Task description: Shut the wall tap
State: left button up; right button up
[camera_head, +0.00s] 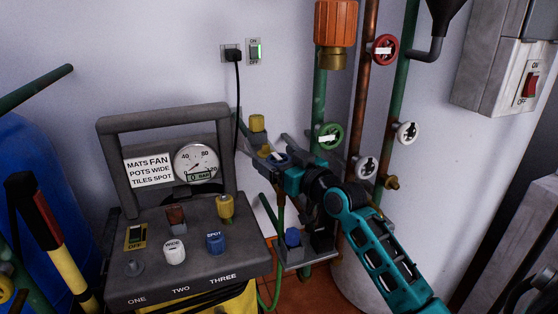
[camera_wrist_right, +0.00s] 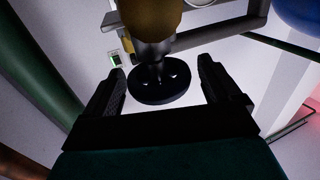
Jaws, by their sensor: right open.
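The wall tap has a brass body (camera_head: 257,123) and stands low on the wall, just right of the grey machine's handle frame. Its small dark blue handle (camera_head: 279,157) is partly hidden by my gripper. In the right wrist view the handle shows as a dark round disc (camera_wrist_right: 158,86) below the blurred brass body (camera_wrist_right: 150,18). My right gripper (camera_head: 276,153) reaches in from the lower right. In the right wrist view its open fingers (camera_wrist_right: 163,78) stand either side of the disc, with gaps visible on both sides. My left gripper is not in view.
The grey machine (camera_head: 190,265) with gauge and knobs stands left of the tap. Pipes right of it carry a green handwheel (camera_head: 330,136), a red one (camera_head: 385,50) and white ones (camera_head: 407,132). A black cable (camera_head: 237,100) hangs from a socket.

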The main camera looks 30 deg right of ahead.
jog(key=shift+c, duration=0.4)
jog(key=c, duration=0.9)
jog(key=h+p, duration=0.1)
jog(key=p, duration=0.2)
jog(key=shift+r+m, duration=0.35)
jog(key=shift+m, duration=0.05)
jog(key=shift+h+p, duration=0.3)
jog(key=shift+p, duration=0.2)
jog(key=shift+f+m+h, duration=0.15)
jog(key=shift+m+h, duration=0.15)
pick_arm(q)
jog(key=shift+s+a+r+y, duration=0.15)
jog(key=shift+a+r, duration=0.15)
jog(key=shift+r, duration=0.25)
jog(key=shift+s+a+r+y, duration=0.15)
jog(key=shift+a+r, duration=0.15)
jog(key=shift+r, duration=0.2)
pick_arm(e)
jog(key=shift+f, duration=0.15)
jog(key=o, duration=1)
jog(key=shift+s, duration=0.15)
